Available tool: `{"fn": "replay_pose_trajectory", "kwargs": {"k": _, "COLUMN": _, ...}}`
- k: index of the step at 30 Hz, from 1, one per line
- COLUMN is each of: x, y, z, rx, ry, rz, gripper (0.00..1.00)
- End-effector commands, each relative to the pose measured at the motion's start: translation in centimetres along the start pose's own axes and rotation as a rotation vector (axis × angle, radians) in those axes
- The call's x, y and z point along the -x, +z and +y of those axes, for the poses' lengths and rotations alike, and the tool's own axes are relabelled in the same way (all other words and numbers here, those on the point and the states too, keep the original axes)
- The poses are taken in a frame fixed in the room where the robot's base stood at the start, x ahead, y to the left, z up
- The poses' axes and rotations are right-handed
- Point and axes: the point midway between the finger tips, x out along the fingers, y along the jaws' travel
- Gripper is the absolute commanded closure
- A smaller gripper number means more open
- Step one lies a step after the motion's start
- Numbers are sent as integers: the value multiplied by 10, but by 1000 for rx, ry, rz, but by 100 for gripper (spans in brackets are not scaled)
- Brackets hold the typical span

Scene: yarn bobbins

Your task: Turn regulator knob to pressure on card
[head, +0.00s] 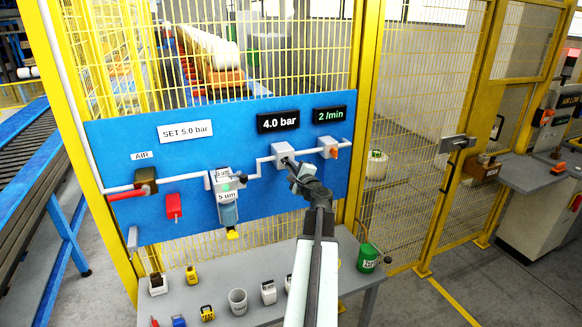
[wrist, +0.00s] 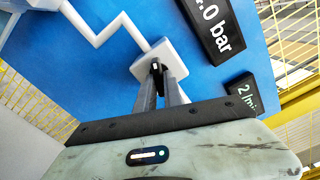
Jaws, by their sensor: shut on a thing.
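The white regulator block (head: 281,154) sits on the blue panel (head: 130,215), joined to white pipes. Its dark knob (wrist: 157,66) shows between my fingertips in the wrist view. My gripper (head: 290,163) is shut on the knob; the fingers hide most of it. The white card (head: 185,131) at the panel's upper left reads "SET 5.0 bar". The black pressure display (head: 278,120) reads "4.0 bar"; part of it also shows in the wrist view (wrist: 213,25).
A second display (head: 329,115) reads "2/min". An orange-ended valve (head: 329,148) is right of the regulator. A filter with a bowl (head: 227,208) and a red tag (head: 173,206) are left. A grey bench (head: 215,275) below holds several small items. Yellow mesh fencing stands behind.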

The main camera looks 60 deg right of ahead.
Motion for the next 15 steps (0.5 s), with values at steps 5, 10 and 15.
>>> {"fn": "replay_pose_trajectory", "kwargs": {"k": 5, "x": -1, "y": 1, "z": 0, "rx": -5, "ry": 0, "rz": -3, "gripper": 100}}
{"fn": "replay_pose_trajectory", "kwargs": {"k": 10, "x": -1, "y": 1, "z": 0, "rx": -4, "ry": 0, "rz": -2, "gripper": 100}}
{"fn": "replay_pose_trajectory", "kwargs": {"k": 15, "x": 0, "y": 1, "z": 0, "rx": -3, "ry": 0, "rz": -2, "gripper": 66}}
